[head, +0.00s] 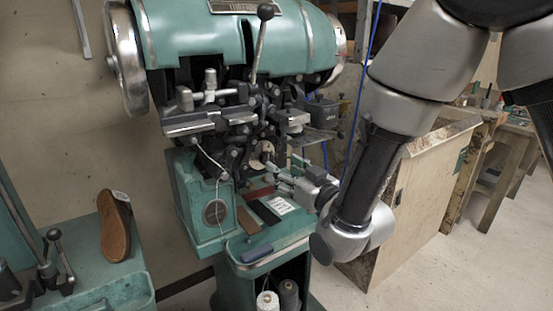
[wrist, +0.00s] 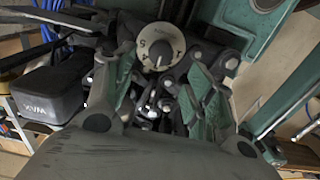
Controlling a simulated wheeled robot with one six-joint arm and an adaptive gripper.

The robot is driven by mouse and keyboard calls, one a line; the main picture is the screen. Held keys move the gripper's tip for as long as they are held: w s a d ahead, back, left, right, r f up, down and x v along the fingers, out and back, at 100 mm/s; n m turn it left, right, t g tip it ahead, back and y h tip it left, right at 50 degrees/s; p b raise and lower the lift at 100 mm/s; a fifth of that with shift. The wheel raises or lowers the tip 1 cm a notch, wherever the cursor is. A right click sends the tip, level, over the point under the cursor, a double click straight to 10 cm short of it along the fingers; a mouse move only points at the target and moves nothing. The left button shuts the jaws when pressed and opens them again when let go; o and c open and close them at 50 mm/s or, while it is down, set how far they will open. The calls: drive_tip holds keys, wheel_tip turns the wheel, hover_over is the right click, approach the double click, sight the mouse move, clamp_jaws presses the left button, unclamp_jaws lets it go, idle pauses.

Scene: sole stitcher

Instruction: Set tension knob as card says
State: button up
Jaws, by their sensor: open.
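The tension knob (wrist: 160,59) is a small dark knob on a round cream dial (wrist: 147,36) with dark letters near its edge. A pale mark on the knob points toward the bottom of the wrist picture. In the head view the dial (head: 262,153) sits low on the front of the green stitcher. My gripper (wrist: 165,85) is open, its green-padded fingers on either side below the dial, with nothing between them. In the head view my gripper (head: 272,175) is just below and right of the dial. A white card (head: 281,205) lies on the machine's tray; its writing is too small to read.
The stitcher's metal arm (head: 205,122) and black linkages crowd around the dial. A brown block (head: 248,220) and a dark blue bar (head: 256,253) lie near the card. A shoe (head: 114,228) stands on a green bench at left. A dark box (wrist: 47,95) is at left in the wrist view.

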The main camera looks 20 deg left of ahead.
sight(268, 159)
drive_tip(key=x, duration=0.7)
drive_tip(key=shift+w+a, duration=0.1)
drive_tip(key=shift+w, duration=0.05)
drive_tip(key=c, duration=1)
